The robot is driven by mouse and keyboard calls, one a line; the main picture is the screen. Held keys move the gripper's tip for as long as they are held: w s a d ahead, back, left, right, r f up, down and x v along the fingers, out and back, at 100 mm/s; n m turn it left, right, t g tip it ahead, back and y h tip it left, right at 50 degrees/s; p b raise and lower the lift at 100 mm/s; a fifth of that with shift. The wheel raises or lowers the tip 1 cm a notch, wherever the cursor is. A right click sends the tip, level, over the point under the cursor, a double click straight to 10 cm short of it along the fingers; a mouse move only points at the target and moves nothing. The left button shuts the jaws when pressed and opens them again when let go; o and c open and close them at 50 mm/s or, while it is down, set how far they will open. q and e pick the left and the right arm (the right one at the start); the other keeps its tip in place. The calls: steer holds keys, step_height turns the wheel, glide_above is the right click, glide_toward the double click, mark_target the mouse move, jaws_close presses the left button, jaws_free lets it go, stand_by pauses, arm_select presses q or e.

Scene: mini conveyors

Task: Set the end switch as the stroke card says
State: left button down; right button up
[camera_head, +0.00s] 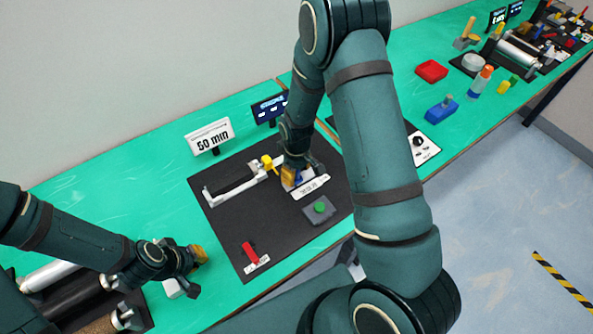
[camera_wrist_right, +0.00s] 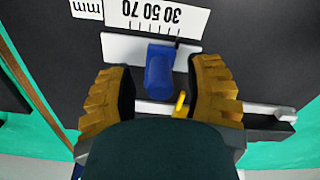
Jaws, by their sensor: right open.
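The stroke card (camera_head: 208,137) stands behind the black board and reads 50 with a unit that looks like mm. In the right wrist view, the blue end switch (camera_wrist_right: 159,72) sits on a white rail (camera_wrist_right: 122,48) beside a scale (camera_wrist_right: 150,18) marked 30, 50 and 70. A dark line lies by the block's right edge, near the 30 end; I cannot tell the exact setting. My right gripper (camera_head: 295,175) is open, its yellow pads (camera_wrist_right: 160,95) on both sides of the switch and apart from it. My left gripper (camera_head: 195,272) is at the board's left; its opening is unclear.
On the black board (camera_head: 225,225) are a small conveyor (camera_head: 230,185), a yellow part (camera_head: 267,162), a green button (camera_head: 320,207) and a red lever (camera_head: 250,250). A dark display (camera_head: 270,108) stands behind. Red and blue blocks lie on the right table.

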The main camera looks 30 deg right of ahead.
mark_target(305, 176)
jaws_close()
steer(key=shift+w+d+b, duration=0.2)
steer(key=shift+d+b, duration=0.2)
steer(key=shift+d, duration=1.15)
jaws_free()
steer(key=shift+a, duration=0.1)
steer(key=shift+r, duration=0.1)
step_height(305, 176, up, 12)
steer(key=shift+s, duration=0.1)
